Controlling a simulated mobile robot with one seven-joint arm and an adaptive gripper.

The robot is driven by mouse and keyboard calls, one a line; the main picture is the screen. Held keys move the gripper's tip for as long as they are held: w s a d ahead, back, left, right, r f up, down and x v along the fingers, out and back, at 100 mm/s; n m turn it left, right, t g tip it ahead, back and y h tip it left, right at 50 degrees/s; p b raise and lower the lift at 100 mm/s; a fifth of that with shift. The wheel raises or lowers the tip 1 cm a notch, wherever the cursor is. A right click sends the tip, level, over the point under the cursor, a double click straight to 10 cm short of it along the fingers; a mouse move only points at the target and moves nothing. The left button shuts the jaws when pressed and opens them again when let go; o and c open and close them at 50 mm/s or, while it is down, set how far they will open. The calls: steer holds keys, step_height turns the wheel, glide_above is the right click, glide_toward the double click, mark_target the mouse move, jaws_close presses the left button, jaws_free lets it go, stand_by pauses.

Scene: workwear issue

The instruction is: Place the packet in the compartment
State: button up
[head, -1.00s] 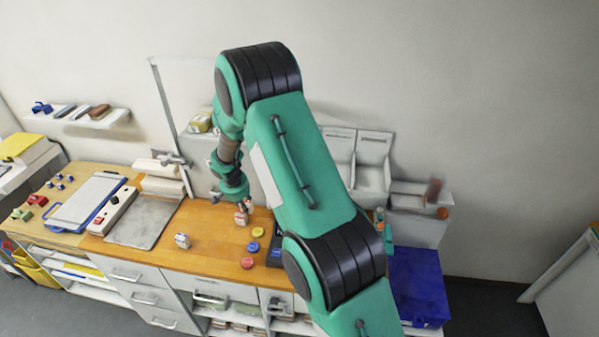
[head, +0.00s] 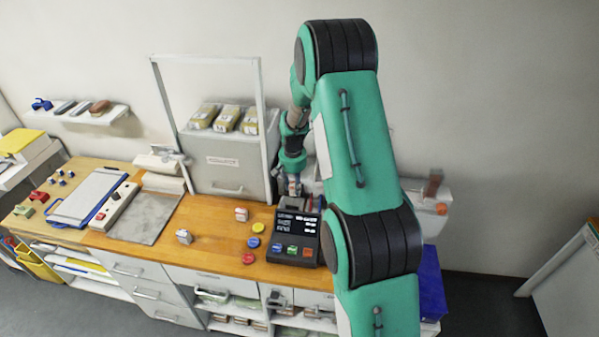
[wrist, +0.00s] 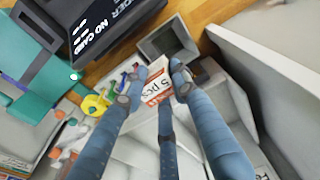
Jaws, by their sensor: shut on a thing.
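My gripper (wrist: 155,82) is shut on a white packet (wrist: 158,80) with orange marks and "5 pcs" print, seen in the wrist view. In the head view my gripper (head: 291,190) is behind the black card terminal, and the packet is not clear there.
The black terminal (head: 295,232) stands close in front of my gripper. A grey cabinet (head: 225,165) with several packages on top is to its left. Yellow (head: 258,228), blue (head: 253,242) and red (head: 249,258) discs lie on the bench. My arm hides the organizer at right.

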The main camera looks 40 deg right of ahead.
steer(key=shift+m+g+y, duration=0.3)
steer(key=shift+g+y, duration=0.1)
steer(key=shift+g, duration=0.1)
steer(key=shift+w+d+f+b, duration=0.15)
steer(key=shift+d+b, duration=0.25)
steer(key=shift+d, duration=0.55)
steer(key=shift+w+d+b, duration=0.2)
steer(key=shift+d+b, duration=0.2)
steer(key=shift+d, duration=0.55)
steer(key=shift+w+d+f+b, duration=0.15)
steer(key=shift+d+b, duration=0.25)
steer(key=shift+d, duration=0.55)
steer(key=shift+w, duration=0.15)
steer(key=shift+w+d+f+p, duration=0.3)
steer(key=shift+w+d, duration=0.85)
steer(key=shift+w, duration=1.25)
steer(key=shift+w+d+f+p, duration=0.15)
steer(key=shift+w+d+p, duration=0.2)
steer(key=shift+w+d, duration=1.45)
steer(key=shift+w+d+f+p, duration=0.3)
steer(key=shift+w+d, duration=0.25)
steer(key=shift+w, duration=2.4)
steer(key=shift+f+p, duration=0.35)
steer(key=shift+f, duration=1.35)
steer(key=shift+f, duration=0.1)
